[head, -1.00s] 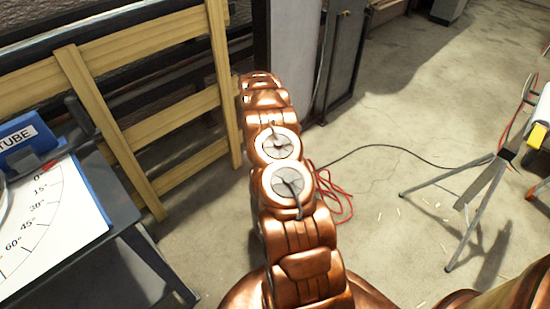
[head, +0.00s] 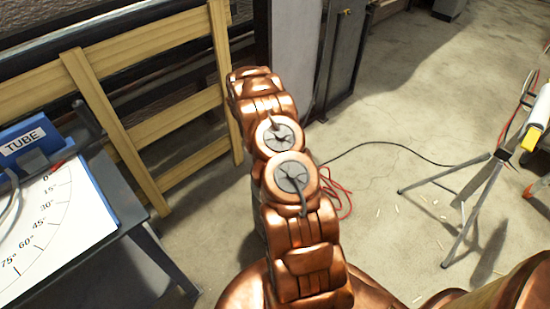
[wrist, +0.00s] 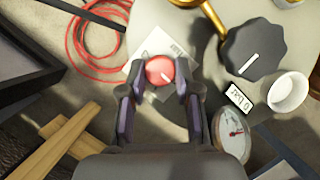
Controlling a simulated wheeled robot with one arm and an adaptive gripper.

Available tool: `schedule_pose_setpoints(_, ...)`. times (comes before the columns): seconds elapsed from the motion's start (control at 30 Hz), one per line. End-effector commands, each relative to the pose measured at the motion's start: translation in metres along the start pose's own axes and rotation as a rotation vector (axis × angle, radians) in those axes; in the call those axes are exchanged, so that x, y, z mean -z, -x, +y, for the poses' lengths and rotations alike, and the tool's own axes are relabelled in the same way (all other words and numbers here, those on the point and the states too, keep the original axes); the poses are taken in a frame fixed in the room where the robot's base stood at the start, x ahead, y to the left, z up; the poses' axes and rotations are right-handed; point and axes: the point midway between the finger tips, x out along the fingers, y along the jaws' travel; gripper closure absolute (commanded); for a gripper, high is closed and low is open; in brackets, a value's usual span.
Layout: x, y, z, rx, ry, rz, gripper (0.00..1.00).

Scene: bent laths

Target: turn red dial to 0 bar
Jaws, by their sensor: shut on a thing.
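The red dial (wrist: 158,72) shows in the wrist view as a small round knob with a short white mark, which points to the lower right. It sits over a white printed label (wrist: 140,88). My gripper (wrist: 162,66) has one finger on each side of the dial and is shut on it. A small tilted display (wrist: 239,98) reading in bar stands to the right; its digits are too small to read surely. A round white gauge (wrist: 233,134) with a red needle is below it. In the head view my arm hides the dial and gripper.
In the wrist view a black knob (wrist: 255,52) with a white bar, a white cup (wrist: 289,92) and a brass fitting (wrist: 207,12) are close on the right. A red cable (wrist: 92,42) lies at upper left. The head view shows a wooden frame (head: 73,70) and tripod (head: 475,205).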

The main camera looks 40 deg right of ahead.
Motion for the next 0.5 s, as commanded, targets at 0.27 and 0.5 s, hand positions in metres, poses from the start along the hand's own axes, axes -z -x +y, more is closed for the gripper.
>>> schedule_pose_setpoints(0.27,0.0001,-0.0007,-0.0007,-0.016,0.041,0.000,1.00)
schedule_pose_setpoints(0.5,0.0003,-0.0008,-0.0006,-0.018,0.044,0.000,1.00)
